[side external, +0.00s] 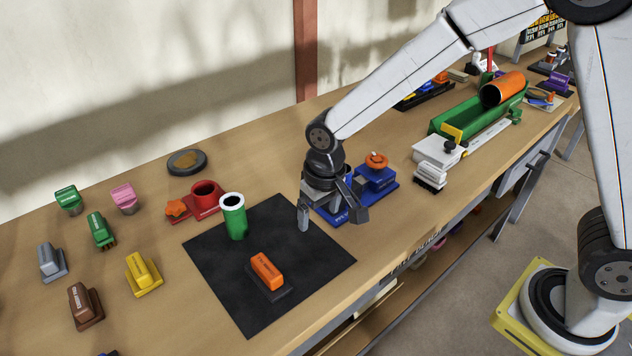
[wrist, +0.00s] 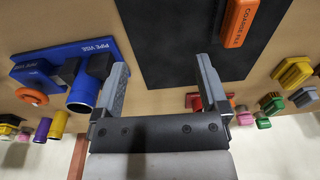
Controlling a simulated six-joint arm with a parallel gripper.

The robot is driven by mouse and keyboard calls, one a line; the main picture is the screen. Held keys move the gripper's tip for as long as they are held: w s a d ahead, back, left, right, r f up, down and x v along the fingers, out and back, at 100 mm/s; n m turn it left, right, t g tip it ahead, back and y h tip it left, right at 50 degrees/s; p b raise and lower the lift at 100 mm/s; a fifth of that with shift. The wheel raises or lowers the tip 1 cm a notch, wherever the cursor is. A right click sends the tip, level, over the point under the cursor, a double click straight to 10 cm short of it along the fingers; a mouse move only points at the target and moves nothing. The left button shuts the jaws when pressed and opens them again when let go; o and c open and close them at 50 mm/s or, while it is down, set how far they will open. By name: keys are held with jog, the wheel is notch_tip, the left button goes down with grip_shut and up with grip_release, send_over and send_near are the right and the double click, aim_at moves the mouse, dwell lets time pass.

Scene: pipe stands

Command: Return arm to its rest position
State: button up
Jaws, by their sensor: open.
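My gripper (side external: 333,216) is open and empty, above the right corner of the black mat (side external: 215,257), in front of the blue pipe vise (side external: 377,180). In the wrist view, the two fingers of my gripper (wrist: 160,85) stand wide apart with nothing between them. The blue pipe vise (wrist: 85,52) shows to the left of the fingers there, and the black mat (wrist: 175,60) lies beyond them. In the side view my gripper hides part of the blue vise.
A green pipe (side external: 234,220) stands upright on the mat near a red vise (side external: 203,197). An orange block (side external: 266,271) sits on the mat. Several coloured blocks stand at the left. A green trough (side external: 470,112) with an orange pipe (side external: 503,90) lies at the right.

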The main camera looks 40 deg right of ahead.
jog(key=s+d+r+t, duration=0.1)
jog(key=s+d, duration=1)
jog(key=d, duration=0.2)
jog(key=shift+s+d+t, duration=0.25)
jog(key=shift+d+t, duration=0.05)
jog(key=shift+d, duration=0.1)
dwell(0.5)
